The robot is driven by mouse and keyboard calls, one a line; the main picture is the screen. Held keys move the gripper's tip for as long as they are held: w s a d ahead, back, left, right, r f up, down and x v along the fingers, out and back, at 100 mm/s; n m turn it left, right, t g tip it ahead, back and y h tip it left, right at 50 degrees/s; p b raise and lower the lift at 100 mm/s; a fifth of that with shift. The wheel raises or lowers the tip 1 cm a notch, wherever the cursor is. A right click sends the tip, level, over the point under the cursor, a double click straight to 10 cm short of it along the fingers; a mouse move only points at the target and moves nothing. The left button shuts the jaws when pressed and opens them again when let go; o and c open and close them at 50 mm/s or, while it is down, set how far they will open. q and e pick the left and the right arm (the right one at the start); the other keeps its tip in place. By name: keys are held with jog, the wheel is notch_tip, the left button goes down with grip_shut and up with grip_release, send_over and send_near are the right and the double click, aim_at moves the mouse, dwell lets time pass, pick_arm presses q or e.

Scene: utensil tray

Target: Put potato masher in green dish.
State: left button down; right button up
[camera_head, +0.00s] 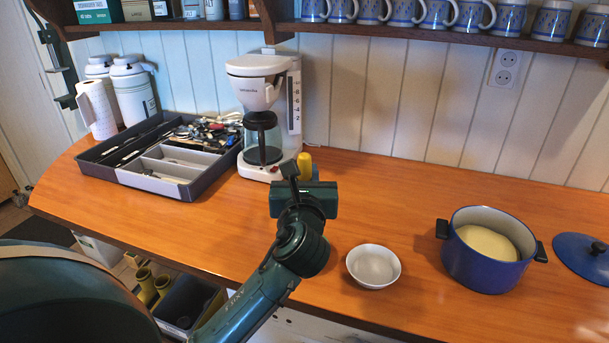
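No plainly green dish shows. A small pale, whitish bowl (373,266) stands empty on the counter, right of the middle. My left gripper (302,172) is over the counter in front of the coffee maker, left of the bowl and higher up in the picture. I see it from behind, so its fingers are mostly hidden and I cannot tell whether it is open or shut. A yellow object (305,163) shows just past it, partly covered; whether it is held, or is part of the potato masher, is unclear. No masher can be made out for certain. My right gripper is out of view.
A blue pot (480,266) with pale yellow contents stands right of the bowl, its blue lid (583,257) beside it. A grey utensil tray (190,189) and a white coffee maker (262,85) are at the left. The back right of the wooden counter (420,195) is clear.

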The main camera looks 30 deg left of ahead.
pick_arm(q)
jog(key=shift+f, duration=0.3)
jog(key=c, duration=1.3)
grip_release()
jog(key=shift+o, duration=0.2)
jog(key=shift+r, duration=0.2)
jog(key=v, duration=1.2)
jog(key=shift+b, duration=0.45)
